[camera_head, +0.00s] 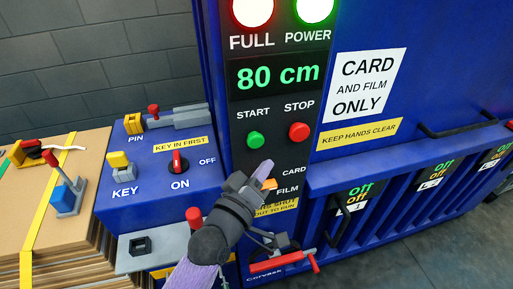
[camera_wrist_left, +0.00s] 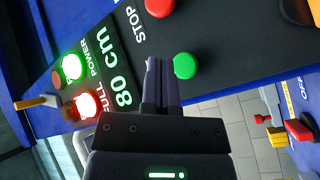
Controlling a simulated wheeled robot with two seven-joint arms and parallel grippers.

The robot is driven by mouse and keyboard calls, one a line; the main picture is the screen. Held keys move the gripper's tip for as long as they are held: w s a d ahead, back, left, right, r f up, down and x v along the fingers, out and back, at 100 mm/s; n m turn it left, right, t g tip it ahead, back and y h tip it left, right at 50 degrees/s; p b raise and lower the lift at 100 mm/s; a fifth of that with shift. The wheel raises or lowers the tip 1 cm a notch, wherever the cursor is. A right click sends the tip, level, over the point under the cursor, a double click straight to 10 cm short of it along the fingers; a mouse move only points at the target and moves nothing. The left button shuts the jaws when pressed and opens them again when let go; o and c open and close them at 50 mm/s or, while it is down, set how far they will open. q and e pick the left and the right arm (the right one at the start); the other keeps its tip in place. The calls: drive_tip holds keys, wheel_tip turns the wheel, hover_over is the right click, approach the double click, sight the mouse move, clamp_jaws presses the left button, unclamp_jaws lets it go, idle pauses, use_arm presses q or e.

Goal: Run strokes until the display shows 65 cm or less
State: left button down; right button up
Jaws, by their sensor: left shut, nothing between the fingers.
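The display (camera_head: 278,75) on the blue baler reads 80 cm, and it also shows in the left wrist view (camera_wrist_left: 112,68). Below it are the green START button (camera_head: 255,139) and the red STOP button (camera_head: 299,131). My left gripper (camera_head: 266,168) is shut and empty, just below the START button in the head view. In the left wrist view its closed fingertips (camera_wrist_left: 161,62) are beside the green button (camera_wrist_left: 186,66); I cannot tell whether they touch it. The red FULL lamp (camera_head: 252,10) and green POWER lamp (camera_head: 315,9) are lit. My right gripper is not seen.
A red switch (camera_head: 179,162) points near ON on the blue side panel, with a yellow key (camera_head: 120,162) and a red-topped pin (camera_head: 154,111). Strapped cardboard (camera_head: 62,232) stands at the left. Hatches at the right show "off" (camera_head: 360,190). A red handle (camera_head: 268,265) is below.

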sight(255, 139)
use_arm(q)
drive_tip(key=w, duration=0.2)
drive_tip(key=w+a+b, duration=0.1)
drive_tip(key=shift+w+a, duration=0.1)
drive_tip(key=shift+w, duration=0.3)
idle(0.4)
idle(0.3)
idle(0.3)
idle(0.6)
